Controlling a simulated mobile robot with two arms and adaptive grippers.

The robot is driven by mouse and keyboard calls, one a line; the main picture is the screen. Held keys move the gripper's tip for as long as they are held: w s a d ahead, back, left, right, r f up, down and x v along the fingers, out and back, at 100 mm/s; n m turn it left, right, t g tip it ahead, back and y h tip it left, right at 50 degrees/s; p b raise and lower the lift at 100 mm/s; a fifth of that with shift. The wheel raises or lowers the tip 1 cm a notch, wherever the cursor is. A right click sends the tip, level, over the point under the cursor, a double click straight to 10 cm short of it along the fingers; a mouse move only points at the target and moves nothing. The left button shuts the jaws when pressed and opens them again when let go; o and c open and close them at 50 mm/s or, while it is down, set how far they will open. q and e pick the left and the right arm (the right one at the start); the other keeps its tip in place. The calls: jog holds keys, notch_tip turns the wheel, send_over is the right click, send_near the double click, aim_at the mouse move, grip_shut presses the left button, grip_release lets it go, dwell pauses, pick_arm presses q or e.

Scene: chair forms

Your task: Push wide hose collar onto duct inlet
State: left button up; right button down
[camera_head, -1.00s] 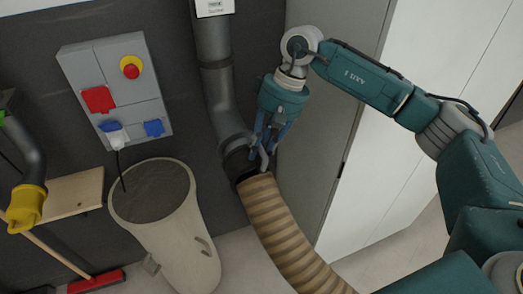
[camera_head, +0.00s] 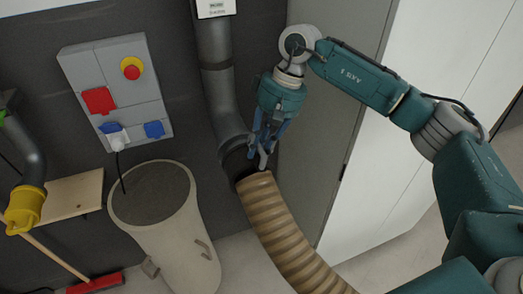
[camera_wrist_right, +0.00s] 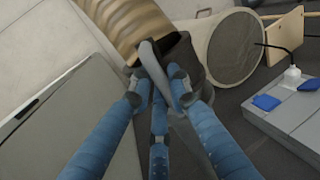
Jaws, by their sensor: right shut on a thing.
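A tan ribbed hose (camera_head: 285,232) rises from the lower right and ends in a dark collar (camera_head: 237,166). The collar is at the mouth of the grey duct (camera_head: 222,95) on the wall, lined up with it. How far the collar overlaps the duct cannot be told. My right gripper (camera_head: 264,153) is at the right side of the collar. In the right wrist view, the blue fingers of my right gripper (camera_wrist_right: 160,88) are closed around a grey strip at the collar (camera_wrist_right: 186,56), beside the hose (camera_wrist_right: 125,25). My left gripper is not in view.
A large pale bin (camera_head: 178,240) with dark contents stands left of the hose. A grey socket box (camera_head: 140,75) with a red knob is on the wall. A tall pale cabinet (camera_head: 385,150) stands close on the right. A dark pipe with a yellow end (camera_head: 25,207) is at far left.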

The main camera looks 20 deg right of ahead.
jog(key=shift+w+r, duration=0.15)
jog(key=shift+w, duration=0.3)
dwell(0.5)
jog(key=shift+w+a+b, duration=0.1)
jog(key=shift+w+b, duration=0.65)
jog(key=shift+w, duration=0.35)
dwell(0.6)
jog(key=shift+b, duration=0.3)
dwell(0.5)
jog(key=c, duration=1.6)
grip_release()
jog(key=shift+o, duration=0.2)
jog(key=shift+w, duration=0.1)
jog(key=shift+f, duration=0.2)
